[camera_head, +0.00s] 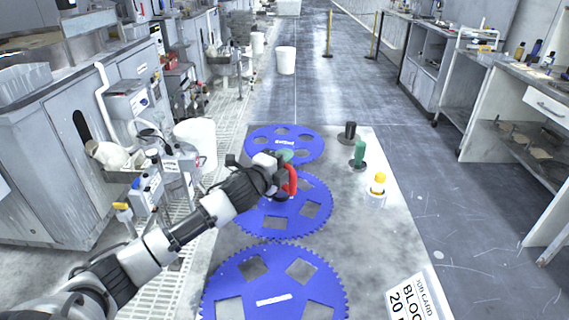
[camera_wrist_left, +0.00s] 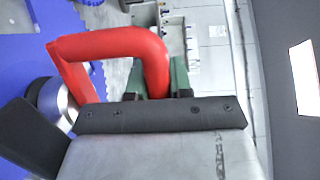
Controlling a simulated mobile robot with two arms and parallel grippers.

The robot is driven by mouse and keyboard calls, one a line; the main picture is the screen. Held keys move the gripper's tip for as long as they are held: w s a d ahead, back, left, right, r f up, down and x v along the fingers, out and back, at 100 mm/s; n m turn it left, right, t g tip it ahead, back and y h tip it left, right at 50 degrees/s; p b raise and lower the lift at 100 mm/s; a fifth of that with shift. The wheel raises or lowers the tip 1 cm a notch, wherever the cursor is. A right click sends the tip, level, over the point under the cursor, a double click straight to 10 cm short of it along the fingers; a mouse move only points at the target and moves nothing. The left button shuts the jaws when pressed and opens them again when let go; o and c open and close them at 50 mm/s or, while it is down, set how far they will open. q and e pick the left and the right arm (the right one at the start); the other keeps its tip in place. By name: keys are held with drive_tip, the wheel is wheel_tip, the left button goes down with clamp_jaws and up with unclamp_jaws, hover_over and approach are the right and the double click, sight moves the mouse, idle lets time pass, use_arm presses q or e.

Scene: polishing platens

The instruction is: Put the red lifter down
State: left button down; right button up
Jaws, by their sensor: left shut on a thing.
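The red lifter (camera_head: 291,180) has a bent red handle and is held by my left gripper (camera_head: 282,168), whose jaws are shut on it. It is over the middle blue toothed platen (camera_head: 315,190), near its upper part; I cannot tell whether it touches the platen. In the left wrist view the red handle (camera_wrist_left: 110,42) arches across the jaws, with a silver round part (camera_wrist_left: 55,100) at its lower left. The gripper hides part of the lifter. My right gripper is not in view.
A far blue platen (camera_head: 262,135) and a near one (camera_head: 225,290) lie on the grey table. A black lifter (camera_head: 347,131), a green lifter (camera_head: 359,153) and a yellow-topped one (camera_head: 378,182) stand at right. A job card (camera_head: 412,300) lies at the near right edge. Table between is bare.

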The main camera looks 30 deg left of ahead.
use_arm(q)
drive_tip(key=shift+f, duration=0.25)
drive_tip(key=shift+f, duration=0.1)
drive_tip(key=c, duration=1)
unclamp_jaws()
drive_tip(key=shift+f, duration=0.15)
drive_tip(key=shift+s+a+b, duration=0.2)
drive_tip(key=shift+s+a, duration=0.1)
drive_tip(key=shift+s, duration=1.7)
drive_tip(key=shift+s+a+b, duration=0.15)
drive_tip(key=shift+s+a, duration=0.2)
drive_tip(key=shift+s, duration=1.65)
drive_tip(key=shift+s+a+b, duration=0.2)
drive_tip(key=shift+s+a, duration=0.1)
drive_tip(key=shift+s, duration=1.7)
